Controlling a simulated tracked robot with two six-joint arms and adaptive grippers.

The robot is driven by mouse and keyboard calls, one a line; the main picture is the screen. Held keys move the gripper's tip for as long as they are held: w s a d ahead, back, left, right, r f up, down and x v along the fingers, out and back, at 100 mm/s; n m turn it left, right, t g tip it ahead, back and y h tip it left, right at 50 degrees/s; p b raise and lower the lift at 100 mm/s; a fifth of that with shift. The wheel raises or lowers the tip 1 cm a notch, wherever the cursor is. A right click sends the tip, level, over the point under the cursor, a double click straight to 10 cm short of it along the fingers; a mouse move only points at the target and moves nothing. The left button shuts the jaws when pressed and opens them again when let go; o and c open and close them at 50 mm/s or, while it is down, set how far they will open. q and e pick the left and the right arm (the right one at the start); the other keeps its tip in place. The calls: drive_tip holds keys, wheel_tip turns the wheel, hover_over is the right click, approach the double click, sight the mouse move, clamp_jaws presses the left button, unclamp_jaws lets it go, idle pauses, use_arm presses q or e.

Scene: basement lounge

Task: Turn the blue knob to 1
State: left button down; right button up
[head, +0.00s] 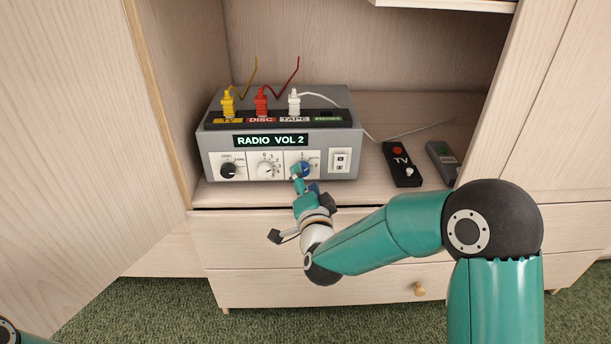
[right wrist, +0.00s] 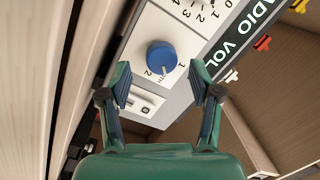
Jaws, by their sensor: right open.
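The blue knob (right wrist: 161,57) sits on the white panel of the grey radio (head: 210,140). The right wrist view shows it with a 1 and a 2 printed near its rim; I cannot tell its pointer setting for sure. In the head view the knob (head: 306,167) is partly hidden by my right gripper (head: 301,178). My right gripper (right wrist: 160,82) is open, its fingertips apart on either side of the knob's line, just short of it and not visibly touching. The radio's display (head: 270,140) reads RADIO VOL 2. My left gripper is out of view.
A black knob (head: 229,171) and a white knob (head: 265,171) are left of the blue one, and a white switch (head: 341,160) is right of it. Yellow, red and white plugs top the radio. A TV remote (head: 402,165) and a grey device (head: 441,158) lie to the right.

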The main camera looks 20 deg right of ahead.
drive_tip(key=shift+w+d, duration=0.2)
drive_tip(key=shift+w, duration=1.15)
drive_tip(key=shift+c, duration=0.2)
drive_tip(key=c, duration=1.1)
drive_tip(key=shift+d, duration=0.2)
drive_tip(key=shift+a, duration=0.1)
